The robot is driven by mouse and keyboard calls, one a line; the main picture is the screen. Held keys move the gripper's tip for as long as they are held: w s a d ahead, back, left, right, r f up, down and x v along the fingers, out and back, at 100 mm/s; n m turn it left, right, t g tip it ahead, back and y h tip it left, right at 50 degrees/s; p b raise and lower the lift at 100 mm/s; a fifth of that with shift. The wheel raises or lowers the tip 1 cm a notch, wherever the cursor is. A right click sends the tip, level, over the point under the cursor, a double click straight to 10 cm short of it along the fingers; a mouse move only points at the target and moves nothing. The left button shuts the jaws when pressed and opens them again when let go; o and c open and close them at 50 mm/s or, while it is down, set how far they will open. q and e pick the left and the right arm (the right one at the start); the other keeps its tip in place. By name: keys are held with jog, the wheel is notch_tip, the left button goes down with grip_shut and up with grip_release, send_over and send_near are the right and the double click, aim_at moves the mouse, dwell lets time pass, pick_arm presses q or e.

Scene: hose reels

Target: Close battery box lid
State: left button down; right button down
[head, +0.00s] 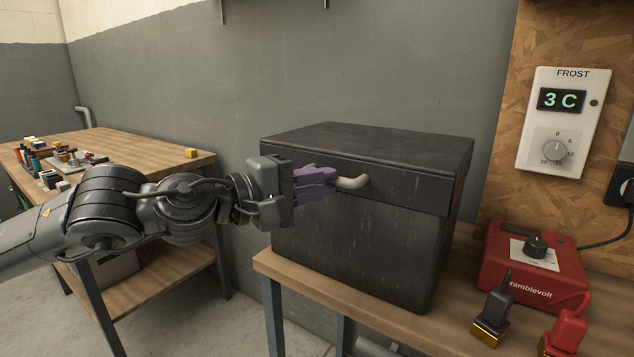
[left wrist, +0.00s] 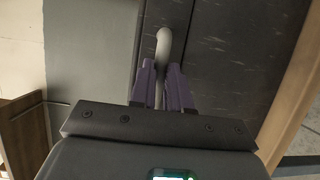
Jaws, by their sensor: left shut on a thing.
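The black battery box (head: 350,240) stands on a wooden bench at the centre of the head view. Its dark lid (head: 400,150) lies flat across the top, with no gap that I can see along the front seam. A pale grey curved handle (head: 354,182) sticks out from the lid's front. My left gripper (head: 328,183) has purple fingers shut on this handle. In the left wrist view the handle (left wrist: 163,45) runs up from between the fingers (left wrist: 161,85) towards the dark box face. My right gripper is in neither view.
A red charger box (head: 533,268) and black (head: 493,310) and red clamps (head: 567,330) lie right of the box. A white thermostat (head: 563,122) hangs on the board above. A wooden workbench (head: 130,150) with small items stands at the left.

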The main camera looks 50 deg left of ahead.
pick_arm(q)
jog(key=c, duration=1.1)
grip_release()
jog(key=shift+f+g, duration=0.3)
jog(key=shift+f, duration=0.65)
jog(key=shift+r, duration=0.1)
jog(key=shift+r, duration=0.2)
jog(key=s+a+b, duration=0.1)
jog(key=s+b, duration=0.1)
jog(key=s, duration=0.8)
jog(key=shift+s+a+r, duration=0.25)
jog(key=shift+s+r, duration=0.05)
jog(key=shift+r, duration=0.1)
